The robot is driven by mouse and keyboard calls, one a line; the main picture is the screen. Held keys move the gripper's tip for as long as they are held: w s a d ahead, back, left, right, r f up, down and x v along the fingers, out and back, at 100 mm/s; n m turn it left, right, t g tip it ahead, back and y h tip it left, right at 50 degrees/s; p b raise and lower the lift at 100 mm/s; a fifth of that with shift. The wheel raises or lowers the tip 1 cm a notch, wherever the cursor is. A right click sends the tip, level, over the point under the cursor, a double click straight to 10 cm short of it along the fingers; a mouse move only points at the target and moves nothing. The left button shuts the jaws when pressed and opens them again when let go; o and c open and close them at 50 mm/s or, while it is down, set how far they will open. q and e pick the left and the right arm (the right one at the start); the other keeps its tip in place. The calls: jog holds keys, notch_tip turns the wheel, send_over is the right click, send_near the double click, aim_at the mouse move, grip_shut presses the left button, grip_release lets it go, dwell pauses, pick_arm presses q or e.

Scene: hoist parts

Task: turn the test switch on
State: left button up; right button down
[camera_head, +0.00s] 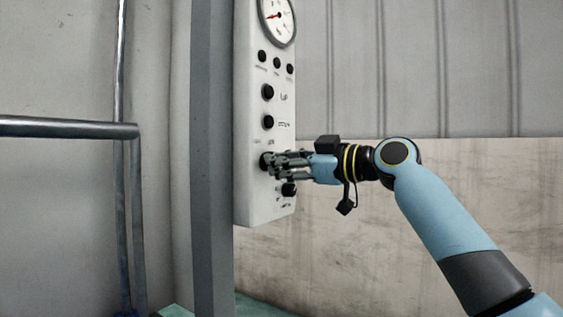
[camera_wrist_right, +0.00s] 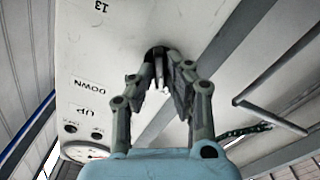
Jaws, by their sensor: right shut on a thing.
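A pale control panel (camera_head: 250,190) stands upright with several black knobs and buttons on its face. My right gripper (camera_head: 274,163) is at the lower part of the panel, shut on a black knob (camera_head: 263,161). In the wrist view, the fingers of my right gripper (camera_wrist_right: 163,72) close around the knob (camera_wrist_right: 157,53), which is mostly hidden between them. The labels at this knob are too small or hidden to read, so I cannot tell its switch position. My left gripper is not in view.
Another black knob (camera_head: 289,189) sits just below right of my gripper. More knobs (camera_head: 268,92) and a round gauge (camera_head: 277,18) are above. A grey post (camera_head: 212,150) stands left of the panel, with metal rails (camera_head: 70,127) further left.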

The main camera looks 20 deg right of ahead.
pick_arm(q)
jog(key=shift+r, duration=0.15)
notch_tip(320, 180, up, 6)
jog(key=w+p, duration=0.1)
jog(key=p, duration=0.6)
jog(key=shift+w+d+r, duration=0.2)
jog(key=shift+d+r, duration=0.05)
pick_arm(e)
jog(key=shift+m, duration=5.8)
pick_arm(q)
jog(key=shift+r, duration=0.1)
pick_arm(e)
jog(key=shift+f, duration=0.1)
jog(key=c, duration=1.3)
grip_release()
jog(key=shift+d, duration=0.1)
jog(key=shift+c, duration=0.2)
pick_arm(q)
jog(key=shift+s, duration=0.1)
